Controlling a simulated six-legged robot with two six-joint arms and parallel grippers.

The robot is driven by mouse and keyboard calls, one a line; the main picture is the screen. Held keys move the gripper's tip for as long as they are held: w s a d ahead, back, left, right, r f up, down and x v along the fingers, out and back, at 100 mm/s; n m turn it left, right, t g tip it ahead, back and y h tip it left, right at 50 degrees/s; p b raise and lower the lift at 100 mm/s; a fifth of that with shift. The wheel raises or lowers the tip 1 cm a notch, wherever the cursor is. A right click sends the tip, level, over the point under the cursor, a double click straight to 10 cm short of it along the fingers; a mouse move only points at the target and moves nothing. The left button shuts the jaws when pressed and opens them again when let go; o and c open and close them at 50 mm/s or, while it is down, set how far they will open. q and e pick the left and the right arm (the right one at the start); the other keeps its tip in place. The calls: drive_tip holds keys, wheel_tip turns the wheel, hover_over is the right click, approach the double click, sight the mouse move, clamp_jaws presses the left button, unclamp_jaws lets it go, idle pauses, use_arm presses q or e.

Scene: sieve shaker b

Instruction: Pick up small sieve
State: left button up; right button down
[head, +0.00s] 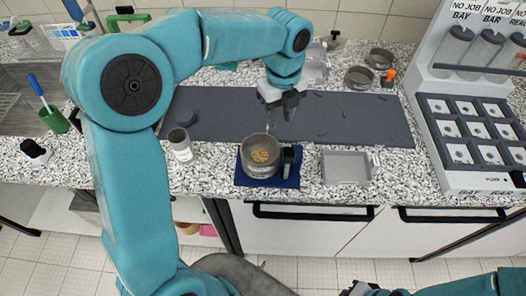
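Two round, shallow metal vessels that look like sieves stand at the back right of the counter: a nearer one (358,77) and a slightly smaller-looking one (379,58). I cannot tell for sure which is the small sieve. My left gripper (281,105) points down above the dark mat, left of both and apart from them. Its fingers are small and dark here, and I cannot tell how far apart they are. A round metal pan (261,168) with yellowish grains sits on a blue pad in front. My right gripper (364,289) is only partly seen at the bottom edge.
A long dark mat (345,120) covers the middle counter, mostly clear on its right. A grey tray (346,168) lies in front. A metal cup (180,145) stands left of the pan. A white rack (465,147) with compartments fills the right. An orange item (388,77) stands near the sieves.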

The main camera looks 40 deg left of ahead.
use_arm(q)
hover_over(278, 143)
drive_tip(key=f, duration=0.4)
drive_tip(key=shift+w+a+f, duration=0.35)
drive_tip(key=shift+w+f, duration=0.05)
drive_tip(key=shift+s+d+f, duration=0.2)
drive_tip(key=shift+f, duration=0.25)
wheel_tip(278, 143, down, 4)
drive_tip(key=shift+s+p, duration=0.1)
drive_tip(key=shift+p, duration=0.5)
drive_tip(key=shift+d+f, duration=0.1)
drive_tip(key=shift+f, duration=0.25)
drive_tip(key=shift+r, duration=0.1)
drive_tip(key=shift+c, duration=1.2)
clamp_jaws()
